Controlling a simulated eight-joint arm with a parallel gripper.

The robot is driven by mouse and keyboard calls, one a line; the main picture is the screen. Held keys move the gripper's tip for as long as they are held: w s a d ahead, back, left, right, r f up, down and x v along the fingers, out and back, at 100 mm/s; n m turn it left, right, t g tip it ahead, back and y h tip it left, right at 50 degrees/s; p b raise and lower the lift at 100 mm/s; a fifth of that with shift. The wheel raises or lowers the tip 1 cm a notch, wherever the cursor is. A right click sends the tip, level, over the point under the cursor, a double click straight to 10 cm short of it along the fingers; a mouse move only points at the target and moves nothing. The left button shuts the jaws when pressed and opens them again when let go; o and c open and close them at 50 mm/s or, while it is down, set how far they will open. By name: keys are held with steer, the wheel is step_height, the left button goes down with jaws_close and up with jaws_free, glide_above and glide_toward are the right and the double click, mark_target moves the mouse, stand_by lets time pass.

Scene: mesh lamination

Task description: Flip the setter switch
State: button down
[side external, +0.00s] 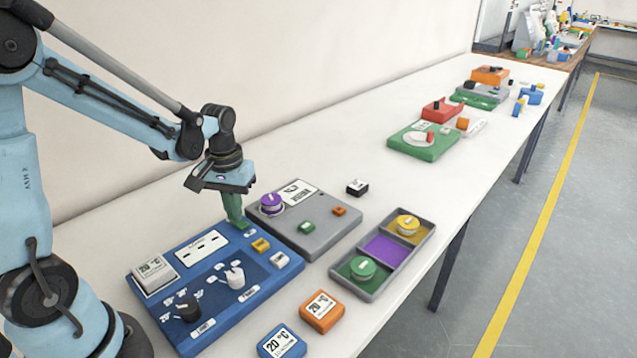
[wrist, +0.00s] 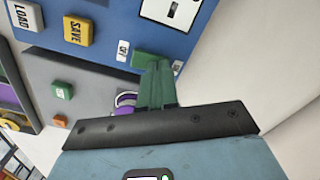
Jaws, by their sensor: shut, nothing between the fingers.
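The blue setter panel (side external: 182,252) lies on the table, and part of it shows at the top of the wrist view (wrist: 112,14). My gripper (side external: 238,222) points down at the panel's far right corner with green fingers shut and empty. In the wrist view my gripper (wrist: 158,72) is over the panel's edge, between a small OFF label (wrist: 122,50) and another small label (wrist: 178,65). A green patch at the fingertips may be the switch or part of a finger; I cannot tell. The switch's position and any contact with it are hidden by the fingers.
A grey box (side external: 320,232) with a purple knob (side external: 271,203) stands close beside the panel. The panel carries yellow and white buttons, a black knob (side external: 188,308) and a white knob (side external: 236,277). A compartment tray (side external: 340,281) and loose blocks lie to the right.

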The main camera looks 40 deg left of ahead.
step_height(320, 180, up, 7)
steer(key=shift+f, duration=0.15)
stand_by(0.6)
steer(key=shift+d, duration=0.1)
steer(key=s+d+r+m+t, duration=0.3)
steer(key=d+m+t, duration=0.3)
steer(key=d, duration=0.3)
steer(key=shift+s+d+t, duration=0.3)
steer(key=shift+s+t, duration=0.3)
steer(key=shift+s, duration=0.05)
